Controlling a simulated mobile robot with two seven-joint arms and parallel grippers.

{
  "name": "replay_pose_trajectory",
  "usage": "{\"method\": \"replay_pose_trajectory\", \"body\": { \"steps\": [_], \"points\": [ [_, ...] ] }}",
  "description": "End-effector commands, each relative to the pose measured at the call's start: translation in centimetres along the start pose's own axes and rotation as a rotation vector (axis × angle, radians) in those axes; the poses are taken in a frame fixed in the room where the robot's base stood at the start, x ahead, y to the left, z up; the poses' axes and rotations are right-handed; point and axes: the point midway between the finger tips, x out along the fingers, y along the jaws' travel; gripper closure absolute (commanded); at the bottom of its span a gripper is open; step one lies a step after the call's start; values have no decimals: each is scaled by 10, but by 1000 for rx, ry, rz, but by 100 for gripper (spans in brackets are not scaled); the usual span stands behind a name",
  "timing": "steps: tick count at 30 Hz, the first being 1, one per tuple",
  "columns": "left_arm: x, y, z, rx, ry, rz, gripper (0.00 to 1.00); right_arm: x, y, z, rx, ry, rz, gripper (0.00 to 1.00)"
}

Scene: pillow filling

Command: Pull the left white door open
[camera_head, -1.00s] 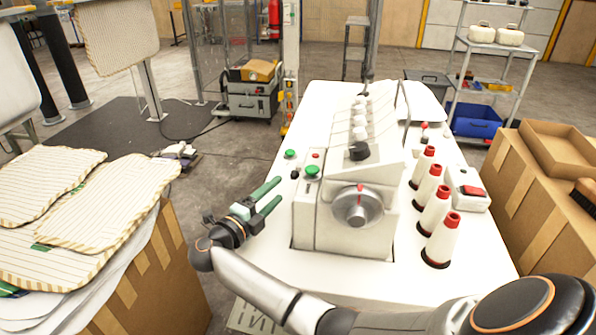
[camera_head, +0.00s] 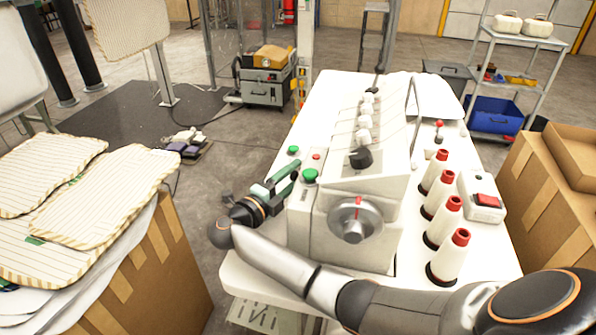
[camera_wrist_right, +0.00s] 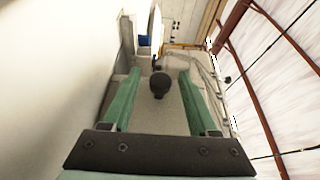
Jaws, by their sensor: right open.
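The white sewing machine (camera_head: 352,205) stands on a white table. Its pale left front panel (camera_head: 303,233) appears closed; I cannot make out clear door edges. My right gripper (camera_head: 286,178) has green fingers and is at the machine's left side, close to the green button. The right wrist view shows the gripper (camera_wrist_right: 160,76) open, with a round black knob (camera_wrist_right: 160,86) between its fingers. A gap shows on both sides of the knob, so it is not gripped. The fingers partly hide the machine's left side in the head view. My left gripper is not in view.
Thread cones (camera_head: 440,220) with red tops and a red switch box (camera_head: 484,197) stand on the table's right. Cardboard boxes (camera_head: 545,190) are at the right. Striped pillow covers (camera_head: 105,205) lie on a box at the left.

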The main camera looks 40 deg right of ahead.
Motion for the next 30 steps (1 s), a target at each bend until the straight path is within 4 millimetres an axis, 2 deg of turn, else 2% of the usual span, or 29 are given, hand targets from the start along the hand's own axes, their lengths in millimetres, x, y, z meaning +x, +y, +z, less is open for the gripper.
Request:
{"method": "replay_pose_trajectory", "body": {
  "steps": [14, 30],
  "points": [
    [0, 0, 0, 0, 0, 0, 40, 0, 0, 0, 0, -1, 0, 40],
    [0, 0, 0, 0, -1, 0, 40, 0, 0, 0, 0, -1, 0, 99]
  ]
}}
